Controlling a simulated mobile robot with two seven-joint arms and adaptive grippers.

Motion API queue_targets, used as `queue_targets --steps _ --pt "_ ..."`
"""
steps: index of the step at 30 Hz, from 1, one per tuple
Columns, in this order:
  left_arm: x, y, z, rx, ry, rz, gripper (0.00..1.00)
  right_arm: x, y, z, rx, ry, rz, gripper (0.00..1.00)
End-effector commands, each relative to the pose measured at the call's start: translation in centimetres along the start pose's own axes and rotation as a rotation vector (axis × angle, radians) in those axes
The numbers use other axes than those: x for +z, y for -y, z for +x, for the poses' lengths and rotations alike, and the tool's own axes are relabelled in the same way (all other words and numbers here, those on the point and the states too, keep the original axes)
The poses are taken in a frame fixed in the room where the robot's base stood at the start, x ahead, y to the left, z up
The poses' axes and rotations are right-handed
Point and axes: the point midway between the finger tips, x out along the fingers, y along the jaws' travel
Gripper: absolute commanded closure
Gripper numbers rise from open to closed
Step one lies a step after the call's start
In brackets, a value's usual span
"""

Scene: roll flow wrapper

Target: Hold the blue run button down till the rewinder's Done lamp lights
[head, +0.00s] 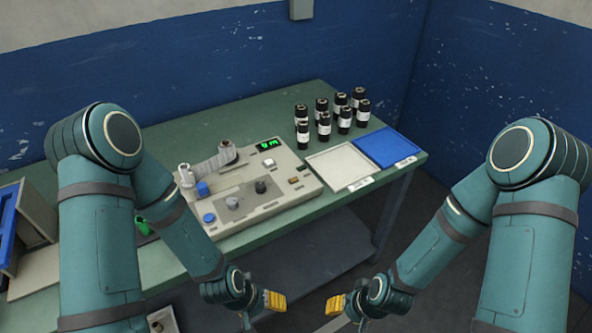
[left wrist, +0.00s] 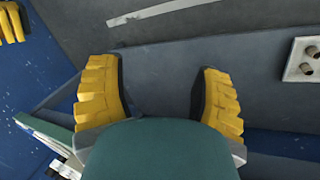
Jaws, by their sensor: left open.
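The rewinder (head: 272,191) is a beige machine on the green table, with a grey roll (head: 214,163) at its back and a green-lit display (head: 268,144). A round blue button (head: 209,218) is at its front left corner, and a second blue part (head: 202,188) is farther back. I cannot make out which lamp is Done or whether it is lit. My left gripper (head: 274,301) is open and empty, in front of the table and apart from the machine; its spread yellow fingers show in the left wrist view (left wrist: 160,92). My right gripper (head: 336,304) is also away from the machine; its opening is unclear.
Several dark bottles (head: 325,123) stand behind a white tray (head: 339,166) and a blue tray (head: 385,147) at the table's right. A box with blue inside (head: 33,225) is at the far left.

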Motion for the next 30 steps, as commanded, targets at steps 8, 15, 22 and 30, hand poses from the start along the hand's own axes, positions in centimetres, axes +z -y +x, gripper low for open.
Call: queue_targets --steps 8,15,22,30 --pt "0.00 0.00 0.00 0.000 0.000 0.000 1.00 0.00 0.00 0.00 0.000 0.000 0.000 0.53" --pt "0.00 0.00 0.00 0.000 0.000 0.000 1.00 0.00 0.00 0.00 0.000 0.000 0.000 0.53" --pt "0.00 0.00 0.00 0.000 0.000 0.000 1.00 0.00 0.00 0.00 0.000 0.000 0.000 0.53" --pt "0.00 0.00 0.00 0.000 0.000 0.000 1.00 0.00 0.00 0.00 0.000 0.000 0.000 0.53"
